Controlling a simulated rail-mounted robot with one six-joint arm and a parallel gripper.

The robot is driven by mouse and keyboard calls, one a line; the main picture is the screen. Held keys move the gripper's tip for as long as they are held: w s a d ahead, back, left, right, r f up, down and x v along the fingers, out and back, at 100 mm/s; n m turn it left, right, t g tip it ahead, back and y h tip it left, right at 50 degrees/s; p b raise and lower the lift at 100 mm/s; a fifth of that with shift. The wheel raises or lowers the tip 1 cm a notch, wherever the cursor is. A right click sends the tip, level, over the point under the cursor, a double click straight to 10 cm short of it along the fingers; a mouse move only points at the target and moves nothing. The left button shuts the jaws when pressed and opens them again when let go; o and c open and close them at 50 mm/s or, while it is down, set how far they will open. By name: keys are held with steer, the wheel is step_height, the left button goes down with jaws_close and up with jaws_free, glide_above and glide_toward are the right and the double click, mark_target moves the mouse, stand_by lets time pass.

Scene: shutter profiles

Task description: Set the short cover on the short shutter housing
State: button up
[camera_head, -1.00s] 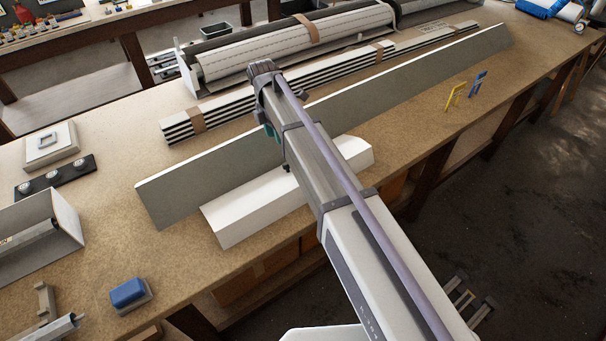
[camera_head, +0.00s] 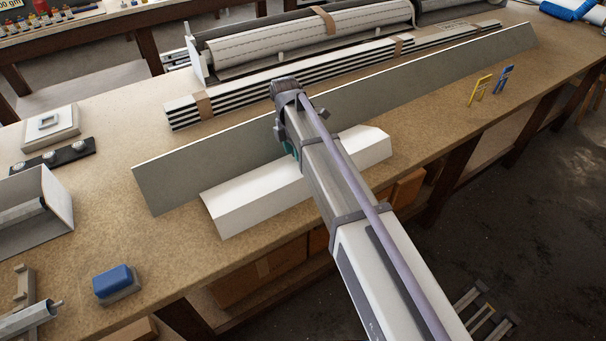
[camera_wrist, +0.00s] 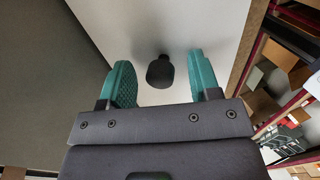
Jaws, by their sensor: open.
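The short cover (camera_head: 255,203), a white angled profile, lies along the front of the bench. In the wrist view its white face (camera_wrist: 195,25) carries a black knob (camera_wrist: 160,72). My gripper (camera_head: 290,150) is over the middle of the cover. Its teal fingers (camera_wrist: 162,82) are open, one on each side of the knob in the picture, with clear gaps; I cannot tell their height above it. A grey open housing with a shaft inside (camera_head: 60,195) stands at the left edge, partly cut off; it may be the short shutter housing.
A long grey panel (camera_head: 450,70) stands just behind the cover. Striped slats (camera_head: 240,97) and a long roller unit (camera_head: 260,55) lie behind it. A blue-topped block (camera_head: 112,282) is at front left. Yellow and blue clips (camera_head: 478,88) are at right. Bare bench lies at left centre.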

steer(key=shift+r, duration=0.15)
jaws_close()
stand_by(0.4)
step_height(320, 180, up, 10)
steer(key=p, duration=1)
